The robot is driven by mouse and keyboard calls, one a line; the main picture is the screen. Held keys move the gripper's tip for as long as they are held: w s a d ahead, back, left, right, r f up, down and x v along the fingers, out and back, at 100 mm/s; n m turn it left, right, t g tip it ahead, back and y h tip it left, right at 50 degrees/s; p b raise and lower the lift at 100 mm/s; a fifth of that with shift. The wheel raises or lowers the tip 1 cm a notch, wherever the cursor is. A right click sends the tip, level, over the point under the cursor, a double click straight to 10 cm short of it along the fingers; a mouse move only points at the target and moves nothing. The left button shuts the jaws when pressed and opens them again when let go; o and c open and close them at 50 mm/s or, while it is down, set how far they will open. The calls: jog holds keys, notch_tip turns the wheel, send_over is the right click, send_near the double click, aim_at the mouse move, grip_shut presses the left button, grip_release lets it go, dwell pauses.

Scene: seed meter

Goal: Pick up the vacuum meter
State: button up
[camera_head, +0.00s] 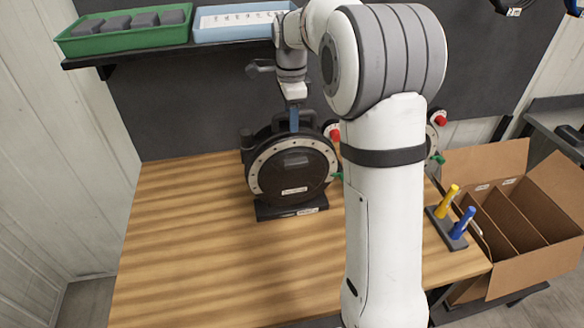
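A round black meter with a pale metal ring (262,158) stands upright on a black base on the wooden table, left of my arm. It carries a small label low on its front, too small to read; I take it for the vacuum meter. My gripper (294,120) points down at the top of this meter, by its black top handle. A blue part shows at the gripper's end. The fingertips are small and partly hidden, so I cannot tell whether they are around the handle or beside it.
Red and green fittings (440,119) show behind my arm, which hides what they belong to. A holder with yellow and blue handles (447,226) stands at the table's right. A divided cardboard box (540,262) is beyond it. A shelf with green (120,40) and blue bins hangs above. The table's left is clear.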

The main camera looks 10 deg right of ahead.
jog(key=shift+c, duration=0.4)
grip_shut()
dwell(0.9)
jog(key=shift+w+r, duration=0.1)
jog(key=shift+r, duration=0.05)
